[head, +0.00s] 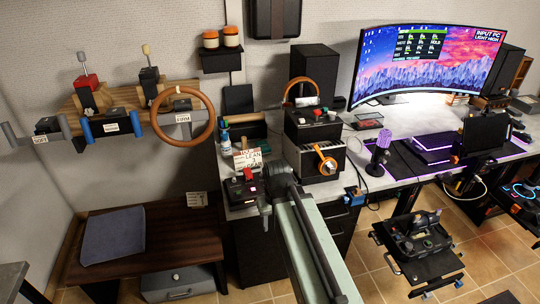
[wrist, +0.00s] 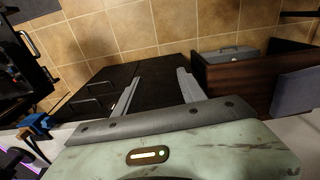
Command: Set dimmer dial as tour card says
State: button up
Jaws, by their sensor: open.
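A dimmer dial cannot be told for sure. A small dark box with a red knob and a lit spot (head: 248,187) stands at the near left of the grey desk, by my arm's end. A white card with dark and red print (head: 247,159) stands behind it; only part of its text is legible, and I cannot tell whether it is the tour card. The monitor (head: 425,62) shows "INPUT PC LIGHT HIGH" at its top right. My gripper is open and empty in the wrist view (wrist: 159,76), its two grey fingers apart in front of dark drawer fronts.
A steering wheel (head: 182,117) and levers are on the left wall. A dark wooden bench (head: 165,240) stands below. A black wheeled rig (head: 420,245) occupies the floor right.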

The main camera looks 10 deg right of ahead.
jog(key=w+r+n+p, duration=0.2)
jog(key=w+r+p, duration=0.25)
jog(key=r, duration=0.35)
jog(key=w+d+n, duration=0.1)
jog(key=w+n, duration=0.2)
jog(key=w, duration=0.2)
jog(key=w+d+n+p, duration=0.1)
jog(key=w+n, duration=0.2)
jog(key=w, duration=0.2)
jog(key=w+d+r+n+p, duration=0.1)
jog(key=w+n, duration=0.2)
jog(key=w, duration=0.2)
jog(key=shift+w+d+n+g, duration=0.1)
jog(key=shift+w+n+g, duration=0.1)
jog(key=shift+n+g, duration=0.15)
jog(key=shift+w+n, duration=0.15)
jog(key=shift+n, duration=0.2)
notch_tip(320, 180, down, 8)
jog(key=b, duration=0.8)
jog(key=shift+d+r, duration=0.1)
grip_shut()
